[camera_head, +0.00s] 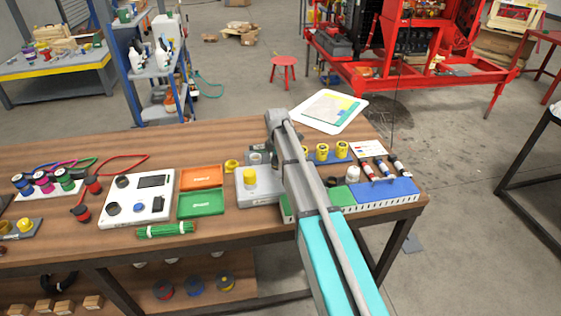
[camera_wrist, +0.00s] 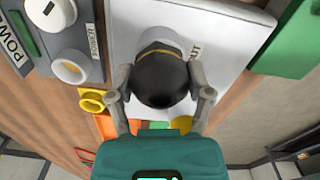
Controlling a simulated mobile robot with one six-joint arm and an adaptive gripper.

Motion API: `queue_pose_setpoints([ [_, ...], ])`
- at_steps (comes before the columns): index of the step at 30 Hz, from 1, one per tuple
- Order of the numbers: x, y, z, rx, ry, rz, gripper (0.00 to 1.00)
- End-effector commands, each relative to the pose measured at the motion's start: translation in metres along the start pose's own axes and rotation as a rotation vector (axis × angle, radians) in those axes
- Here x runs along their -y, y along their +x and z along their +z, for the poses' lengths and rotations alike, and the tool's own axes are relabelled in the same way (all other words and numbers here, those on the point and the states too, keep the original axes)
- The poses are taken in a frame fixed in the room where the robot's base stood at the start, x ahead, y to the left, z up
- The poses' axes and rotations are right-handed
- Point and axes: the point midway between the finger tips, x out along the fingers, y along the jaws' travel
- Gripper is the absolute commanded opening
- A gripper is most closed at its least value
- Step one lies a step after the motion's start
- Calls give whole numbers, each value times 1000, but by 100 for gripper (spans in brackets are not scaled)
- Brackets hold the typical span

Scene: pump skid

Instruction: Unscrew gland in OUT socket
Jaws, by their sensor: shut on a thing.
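In the wrist view the black rounded gland (camera_wrist: 162,80) sits in the socket of a pale grey panel (camera_wrist: 225,35) marked OUT. A thin tan ring shows at the gland's far edge, against a pale collar. My gripper (camera_wrist: 161,76) has one finger on each side of the gland and is shut on it. The threads, and how deep the gland sits, are hidden. In the head view my arm covers the gripper and the gland.
In the wrist view a grey POWER block (camera_wrist: 65,40) with a white ring stands left of the panel, and a green block (camera_wrist: 290,40) stands right. A yellow ring (camera_wrist: 92,102) lies near the left finger. The head view shows orange (camera_head: 202,177) and green trays (camera_head: 201,204) on the bench.

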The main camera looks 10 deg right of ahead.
Motion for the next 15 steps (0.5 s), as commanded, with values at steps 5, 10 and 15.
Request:
queue_pose_setpoints([
  [5, 0, 0, 0, 0, -111, 0, 21],
  [10, 0, 0, 0, 1, -242, 0, 21],
  [15, 0, 0, 0, 1, -343, 0, 21],
])
